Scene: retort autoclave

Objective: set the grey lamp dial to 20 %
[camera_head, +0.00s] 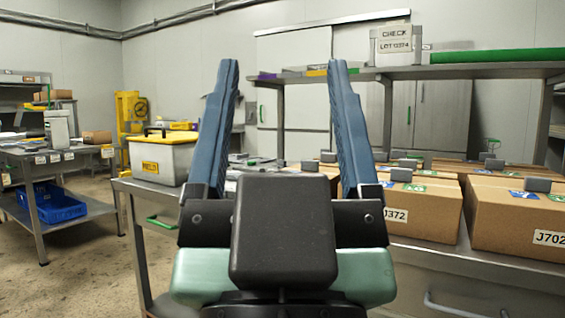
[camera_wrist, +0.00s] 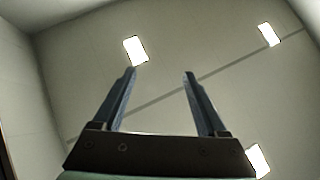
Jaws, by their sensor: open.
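My gripper (camera_head: 283,75) fills the middle of the head view, its two blue fingers pointing up and wide apart. It is open, with nothing between the fingers. The wrist view shows the same gripper (camera_wrist: 159,75) open and empty against the ceiling. I cannot make out a grey lamp dial in either view. My gripper and wrist hide part of the bench and the wall behind.
A metal bench (camera_head: 445,252) holds several cardboard boxes (camera_head: 515,215) on the right and a grey bin (camera_head: 162,160) with a yellow lid on the left. A shelf (camera_head: 480,71) runs above. Another table (camera_head: 35,158) stands at left, with clear floor (camera_head: 90,240) between.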

